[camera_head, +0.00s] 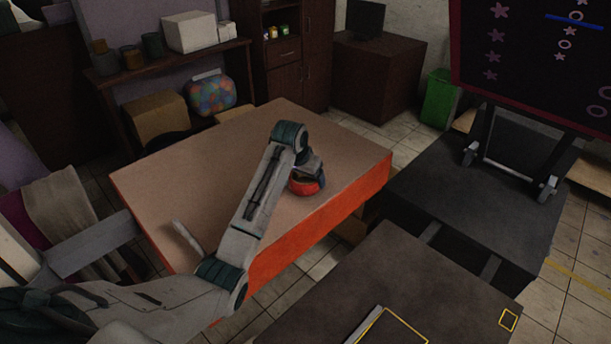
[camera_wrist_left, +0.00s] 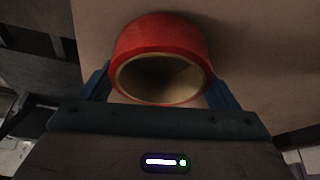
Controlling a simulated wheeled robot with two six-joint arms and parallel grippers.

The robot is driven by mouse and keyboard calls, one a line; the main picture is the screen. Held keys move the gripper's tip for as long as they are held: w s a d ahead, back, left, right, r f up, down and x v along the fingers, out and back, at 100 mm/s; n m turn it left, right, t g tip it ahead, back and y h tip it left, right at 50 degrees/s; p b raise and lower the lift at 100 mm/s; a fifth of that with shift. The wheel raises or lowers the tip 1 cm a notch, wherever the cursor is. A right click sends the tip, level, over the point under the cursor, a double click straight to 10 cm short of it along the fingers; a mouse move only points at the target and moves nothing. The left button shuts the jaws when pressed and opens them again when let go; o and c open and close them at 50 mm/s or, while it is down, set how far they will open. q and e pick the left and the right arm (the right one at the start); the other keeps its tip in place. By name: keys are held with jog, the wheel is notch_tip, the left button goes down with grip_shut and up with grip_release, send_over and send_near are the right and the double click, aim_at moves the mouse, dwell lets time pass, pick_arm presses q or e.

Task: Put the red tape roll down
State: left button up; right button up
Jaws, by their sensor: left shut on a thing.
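The red tape roll (camera_head: 308,187) is at the right part of the orange-edged table (camera_head: 190,172), under the end of my left arm. My left gripper (camera_head: 306,174) is shut on the roll and hides part of it from above. In the left wrist view the red tape roll (camera_wrist_left: 160,38) sits between the two blue fingers of the left gripper (camera_wrist_left: 160,85), its tan core opening facing the camera. The brown tabletop lies behind it. I cannot tell whether the roll touches the tabletop. My right gripper is not in view.
A pale, thin object (camera_head: 187,237) is at the table's near left edge. A dark grey platform (camera_head: 465,195) and a dark table with yellow outlines (camera_head: 405,285) stand to the right. A green bin (camera_head: 438,98) stands behind. Much of the brown tabletop is clear.

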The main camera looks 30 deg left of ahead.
pick_arm(q)
jog(key=shift+f, duration=0.1)
jog(key=o, duration=0.9)
jog(key=v, duration=1.2)
